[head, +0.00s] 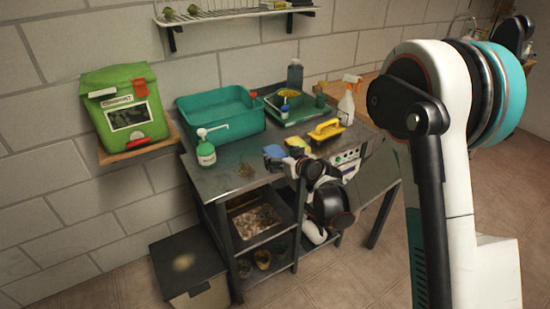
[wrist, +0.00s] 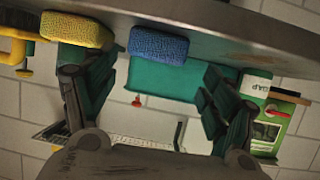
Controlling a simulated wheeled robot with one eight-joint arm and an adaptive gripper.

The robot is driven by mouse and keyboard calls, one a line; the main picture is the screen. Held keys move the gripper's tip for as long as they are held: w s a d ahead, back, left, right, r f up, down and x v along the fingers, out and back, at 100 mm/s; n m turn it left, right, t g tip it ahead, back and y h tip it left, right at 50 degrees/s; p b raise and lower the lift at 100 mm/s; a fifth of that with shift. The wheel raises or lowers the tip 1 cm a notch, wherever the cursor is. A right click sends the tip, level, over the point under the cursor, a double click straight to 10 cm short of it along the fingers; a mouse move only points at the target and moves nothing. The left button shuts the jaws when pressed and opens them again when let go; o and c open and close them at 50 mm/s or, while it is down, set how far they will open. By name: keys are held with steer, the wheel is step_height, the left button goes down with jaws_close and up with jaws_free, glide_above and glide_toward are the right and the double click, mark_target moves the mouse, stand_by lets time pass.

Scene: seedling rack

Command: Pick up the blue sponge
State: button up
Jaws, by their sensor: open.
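The blue sponge (head: 274,151) lies near the front edge of the metal bench top (head: 232,176). In the wrist view the blue sponge (wrist: 158,46) shows whole, between my two fingers and beyond their tips. My gripper (head: 280,163) is at the bench's front edge, close to the sponge. In the wrist view my gripper (wrist: 158,82) has its fingers spread wide with nothing between them. Whether a finger touches the sponge cannot be told.
A yellow sponge (head: 298,143) lies right beside the blue one, with a yellow-handled float (head: 326,131) further right. A soap bottle (head: 206,154) stands left, a teal basin (head: 222,115) behind. A green bin (head: 128,140) stands at the left.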

mark_target(276, 153)
steer(key=x, duration=0.1)
steer(key=b+x, duration=0.1)
steer(key=x, duration=0.1)
steer(key=b+x, duration=0.1)
steer(key=shift+w+d+f, duration=0.15)
steer(key=shift+w+d, duration=0.05)
steer(key=shift+w, duration=0.1)
steer(key=shift+w+a, duration=0.2)
steer(key=shift+w, duration=0.15)
steer(key=c, duration=0.8)
